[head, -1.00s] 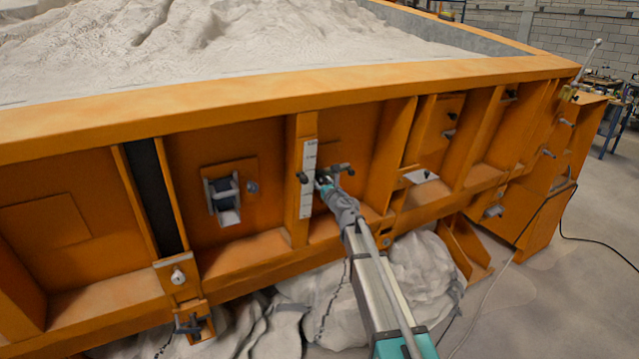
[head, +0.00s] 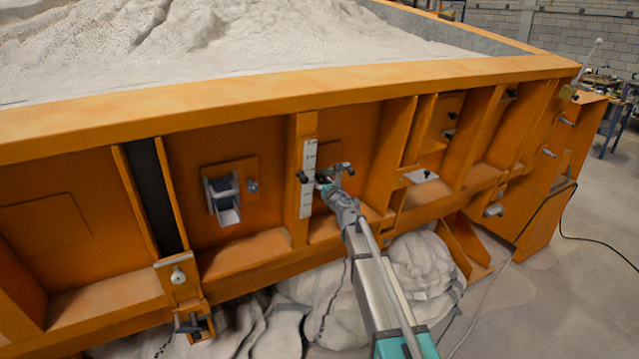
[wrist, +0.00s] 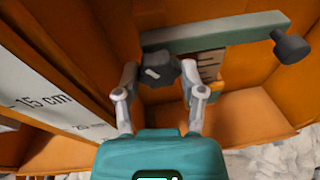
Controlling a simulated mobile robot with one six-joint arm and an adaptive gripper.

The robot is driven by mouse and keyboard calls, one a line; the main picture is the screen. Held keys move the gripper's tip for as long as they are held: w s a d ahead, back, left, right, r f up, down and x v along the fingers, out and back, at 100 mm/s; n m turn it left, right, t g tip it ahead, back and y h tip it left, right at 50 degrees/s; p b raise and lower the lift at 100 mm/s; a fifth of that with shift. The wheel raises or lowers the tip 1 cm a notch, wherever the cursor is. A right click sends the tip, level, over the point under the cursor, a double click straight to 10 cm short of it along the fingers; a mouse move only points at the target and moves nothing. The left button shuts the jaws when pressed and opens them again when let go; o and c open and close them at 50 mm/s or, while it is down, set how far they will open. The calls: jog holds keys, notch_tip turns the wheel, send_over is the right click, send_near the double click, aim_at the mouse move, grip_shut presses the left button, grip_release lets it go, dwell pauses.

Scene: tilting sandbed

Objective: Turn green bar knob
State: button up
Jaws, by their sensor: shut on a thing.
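The green bar (wrist: 215,34) crosses the top of the wrist view, slightly tilted with its right end higher. A dark knob (wrist: 157,68) sits at its left part and another dark knob (wrist: 292,47) hangs at its right end. My gripper (wrist: 159,80) has one finger on each side of the left knob and is shut on it. In the head view my gripper (head: 328,187) is at the orange side panel, beside the white scale strip (head: 307,195). The bar is small there and partly hidden by my gripper.
Orange ribs (head: 393,135) and a lower ledge (head: 250,248) frame the recess around the bar. The scale strip (wrist: 45,98) stands close to the left finger. Pale sacks (head: 425,268) lie below the panel. Open floor (head: 590,260) is at the right.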

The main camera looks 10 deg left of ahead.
jog(key=shift+s+a, duration=0.1)
jog(key=shift+s, duration=0.05)
jog(key=shift+m+g+y, duration=0.5)
jog(key=shift+m+y, duration=0.1)
jog(key=shift+m, duration=1.1)
jog(key=o, duration=0.9)
jog(key=shift+c, duration=0.2)
jog(key=shift+p, duration=0.3)
